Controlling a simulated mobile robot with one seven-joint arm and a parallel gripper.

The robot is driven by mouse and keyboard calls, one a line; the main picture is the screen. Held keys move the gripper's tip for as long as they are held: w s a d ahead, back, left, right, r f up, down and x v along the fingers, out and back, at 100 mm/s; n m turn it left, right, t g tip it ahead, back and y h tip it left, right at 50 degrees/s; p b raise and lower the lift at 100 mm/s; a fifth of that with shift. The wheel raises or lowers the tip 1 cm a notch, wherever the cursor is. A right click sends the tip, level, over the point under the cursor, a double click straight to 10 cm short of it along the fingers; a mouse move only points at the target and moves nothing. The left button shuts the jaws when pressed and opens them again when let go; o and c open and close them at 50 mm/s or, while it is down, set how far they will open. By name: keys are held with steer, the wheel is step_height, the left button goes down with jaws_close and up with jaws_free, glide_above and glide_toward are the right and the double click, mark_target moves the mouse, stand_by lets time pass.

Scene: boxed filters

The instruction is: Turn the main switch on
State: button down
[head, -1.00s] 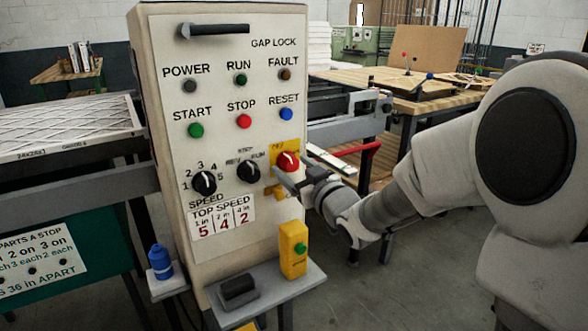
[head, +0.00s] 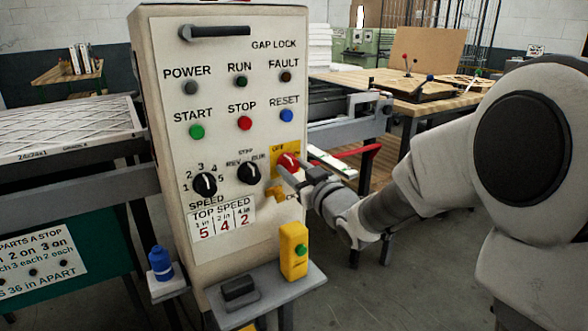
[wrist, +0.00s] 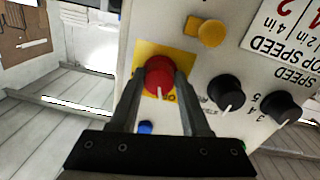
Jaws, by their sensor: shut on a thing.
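The main switch is a red round knob (head: 289,161) on a yellow plate (head: 277,149) at the panel's right edge; "OFF" is printed above it. My gripper (head: 289,173) reaches it from the right. In the wrist view, the red knob (wrist: 160,76) sits between the two fingertips of my gripper (wrist: 162,78), which are shut on its sides. A white mark shows on the knob's lower edge there, beside partly hidden lettering. In the head view my fingers cover part of the knob and plate.
A yellow piece (head: 275,192) sits just below the switch. A black selector (head: 248,173) and the speed knob (head: 204,185) are to its left. A yellow box with a green button (head: 294,250) stands on a shelf below. A red-handled bar (head: 366,155) is behind my gripper.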

steer(key=shift+r, duration=0.1)
steer(key=m+p, duration=0.2)
steer(key=m, duration=0.2)
steer(key=shift+r+p, duration=0.2)
steer(key=shift+p, duration=0.15)
steer(key=m+p, duration=0.3)
steer(key=m, duration=0.1)
steer(key=shift+r+m, duration=0.1)
steer(key=shift+m, duration=0.3)
steer(key=m+p, duration=0.3)
steer(key=m, duration=0.1)
steer(key=shift+g+p, duration=0.4)
steer(key=shift+m+y+p, duration=0.3)
steer(key=shift+m+p, duration=1.4)
steer(key=shift+m, duration=0.5)
steer(key=shift+a, duration=0.1)
steer(key=shift+c, duration=1.8)
jaws_free()
steer(key=shift+f, duration=0.2)
